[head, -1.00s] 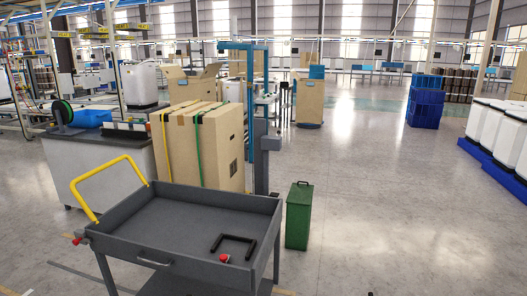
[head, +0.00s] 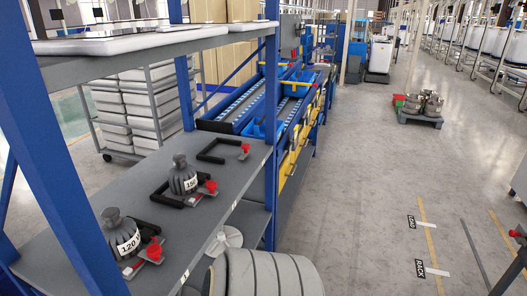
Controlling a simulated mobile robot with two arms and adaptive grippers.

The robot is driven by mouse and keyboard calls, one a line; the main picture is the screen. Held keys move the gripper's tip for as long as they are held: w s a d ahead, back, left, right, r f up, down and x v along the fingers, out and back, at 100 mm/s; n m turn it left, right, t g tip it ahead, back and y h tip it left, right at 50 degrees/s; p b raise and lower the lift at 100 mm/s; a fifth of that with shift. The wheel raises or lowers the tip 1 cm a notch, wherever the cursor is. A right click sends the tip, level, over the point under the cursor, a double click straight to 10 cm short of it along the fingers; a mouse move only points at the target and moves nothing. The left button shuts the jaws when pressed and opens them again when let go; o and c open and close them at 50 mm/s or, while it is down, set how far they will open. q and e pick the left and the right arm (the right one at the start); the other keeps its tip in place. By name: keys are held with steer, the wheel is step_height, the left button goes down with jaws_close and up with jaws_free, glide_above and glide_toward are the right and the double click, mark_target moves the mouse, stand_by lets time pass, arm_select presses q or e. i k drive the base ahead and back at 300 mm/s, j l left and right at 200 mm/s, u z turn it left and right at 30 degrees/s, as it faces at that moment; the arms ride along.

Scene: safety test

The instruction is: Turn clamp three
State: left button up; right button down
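Three red clamps sit along the grey middle shelf (head: 215,180) of a blue-framed rack. The nearest clamp (head: 154,251) is beside a grey weight marked 120 (head: 119,236). The middle clamp (head: 210,187) is beside a grey weight marked 150 (head: 182,178), which stands within a black bracket (head: 161,196). The farthest clamp (head: 245,148) is at an empty black bracket (head: 213,151). I see no number on any clamp, so I cannot tell which is three. Neither gripper is in view.
A large grey ribbed round object (head: 268,274) stands at the rack's front. Blue roller conveyors (head: 240,110) lie behind the rack. A low pallet with metal weights (head: 421,117) is farther off. Part of a dark cart with red knobs (head: 516,234) shows at the right edge. Open floor lies between.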

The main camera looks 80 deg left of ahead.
mark_target(245, 147)
steer(key=u, duration=2.85)
